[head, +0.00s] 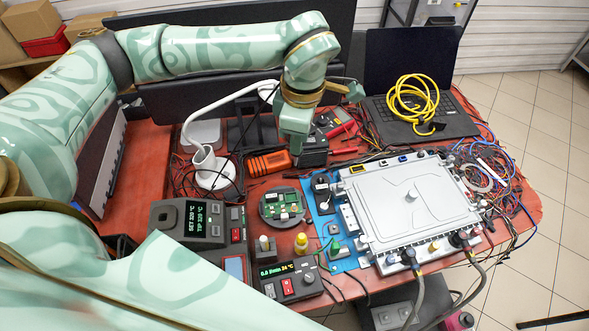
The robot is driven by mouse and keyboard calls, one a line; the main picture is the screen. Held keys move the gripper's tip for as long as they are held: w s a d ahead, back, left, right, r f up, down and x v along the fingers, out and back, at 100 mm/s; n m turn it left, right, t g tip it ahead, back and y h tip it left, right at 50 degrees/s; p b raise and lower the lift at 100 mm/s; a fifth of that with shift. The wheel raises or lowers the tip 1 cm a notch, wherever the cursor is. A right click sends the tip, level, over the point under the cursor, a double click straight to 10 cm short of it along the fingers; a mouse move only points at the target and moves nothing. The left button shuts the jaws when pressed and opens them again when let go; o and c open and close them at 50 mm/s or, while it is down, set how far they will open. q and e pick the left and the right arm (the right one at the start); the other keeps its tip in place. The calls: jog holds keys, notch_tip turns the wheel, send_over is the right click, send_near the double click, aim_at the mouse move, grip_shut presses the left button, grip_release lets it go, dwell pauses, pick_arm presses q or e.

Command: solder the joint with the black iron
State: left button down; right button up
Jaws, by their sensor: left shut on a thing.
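My left gripper (294,140) points down over the middle back of the red bench. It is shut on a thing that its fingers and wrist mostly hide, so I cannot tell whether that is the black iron. A dark box-like object (314,155) shows right beside and below the fingers. A two-display station (203,222) stands at the front left. A green circuit board (284,203) sits on a round dark holder in front of the gripper. I cannot make out the joint. My right gripper is not in view.
An orange tool (269,162) lies left of the gripper. A white lamp (212,170) stands further left. A large grey metal housing (408,205) on a blue mat fills the right. A yellow cable coil (411,98) lies on a laptop (452,122). Loose wires crowd the right edge.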

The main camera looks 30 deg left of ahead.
pick_arm(q)
jog(key=f+n, duration=0.2)
jog(key=n, duration=0.3)
jog(key=f+n, duration=0.1)
jog(key=n, duration=0.4)
jog(key=f+n+g, duration=0.1)
jog(key=f+n, duration=0.1)
jog(key=n, duration=0.3)
jog(key=shift+w+a+f, duration=0.15)
jog(key=shift+w+f, duration=0.15)
jog(key=shift+f, duration=0.05)
notch_tip(320, 180, down, 12)
jog(key=a+n+h+b, duration=0.1)
jog(key=n+b, duration=0.6)
jog(key=n, duration=0.9)
jog(key=shift+s+a+f+h, duration=0.15)
jog(key=shift+s+f+h, duration=0.1)
jog(key=shift+h, duration=0.25)
jog(key=shift+r, duration=0.1)
jog(key=shift+f, duration=0.5)
dwell(1.3)
notch_tip(320, 180, up, 6)
jog(key=p, duration=0.5)
